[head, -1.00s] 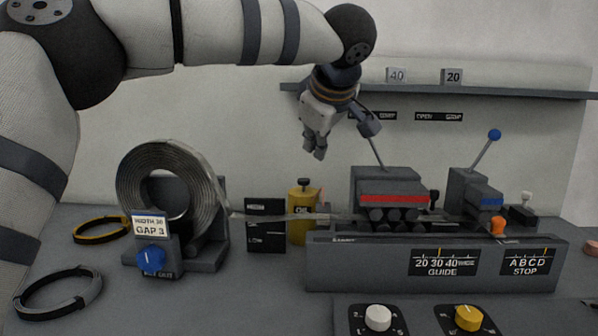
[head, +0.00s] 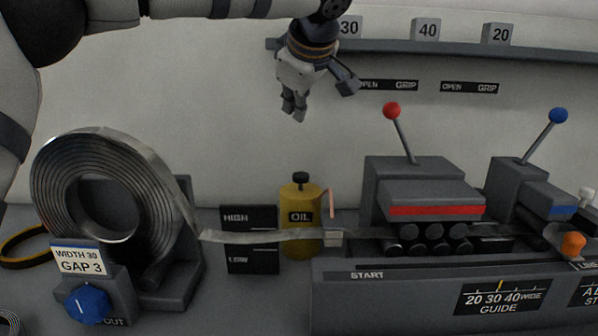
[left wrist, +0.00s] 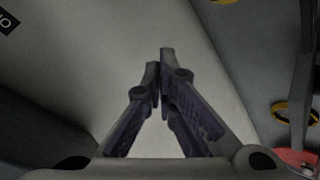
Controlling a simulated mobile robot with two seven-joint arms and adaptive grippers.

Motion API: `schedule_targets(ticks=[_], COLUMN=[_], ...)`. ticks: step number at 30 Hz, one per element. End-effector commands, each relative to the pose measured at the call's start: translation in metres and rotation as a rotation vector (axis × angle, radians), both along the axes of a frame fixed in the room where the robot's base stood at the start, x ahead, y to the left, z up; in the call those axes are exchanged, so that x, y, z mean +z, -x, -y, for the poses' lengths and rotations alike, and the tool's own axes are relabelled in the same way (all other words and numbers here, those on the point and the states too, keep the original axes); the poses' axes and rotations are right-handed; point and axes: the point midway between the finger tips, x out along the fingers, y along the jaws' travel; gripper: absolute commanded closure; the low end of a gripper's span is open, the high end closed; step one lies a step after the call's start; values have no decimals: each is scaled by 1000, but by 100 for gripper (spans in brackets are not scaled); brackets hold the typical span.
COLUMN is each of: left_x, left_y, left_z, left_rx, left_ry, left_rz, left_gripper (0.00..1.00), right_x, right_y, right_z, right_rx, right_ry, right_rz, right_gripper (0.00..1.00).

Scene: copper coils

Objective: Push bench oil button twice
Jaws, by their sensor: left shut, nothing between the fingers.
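The yellow oil can (head: 299,226) stands at the back of the bench, behind the metal strip. Its black button top (head: 300,178) faces up and is clear in the head view. A label on the can reads OIL. My left gripper (head: 294,114) hangs in the air above the can, fingers pointing down, apart from the button. In the left wrist view its fingers (left wrist: 161,75) meet at the tips with nothing between them. The oil can does not show clearly in the left wrist view. My right gripper does not show.
The metal coil (head: 108,190) stands at left, its strip (head: 262,236) passing in front of the can. The roller unit with a red-balled lever (head: 391,111) is to the right. A HIGH/LOW board (head: 250,240) stands left of the can. A shelf (head: 420,49) runs along the wall.

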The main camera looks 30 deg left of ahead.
Motion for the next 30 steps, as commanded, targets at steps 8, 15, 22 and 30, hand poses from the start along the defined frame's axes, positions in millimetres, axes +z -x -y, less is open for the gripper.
schedule_targets(ticks=[8,15,22,30], left_x=[-10,-45,-75,-88], left_y=[0,0,0,0], left_z=[0,0,0,0], left_rx=[-1,-1,0,0], left_ry=[-1,-2,-1,0], left_rz=[-2,-3,-3,0], left_gripper=[100,100,100,100], right_x=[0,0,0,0], right_y=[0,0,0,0], right_z=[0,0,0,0], right_rx=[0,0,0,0], right_ry=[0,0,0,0], right_rz=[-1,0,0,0], right_gripper=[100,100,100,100])
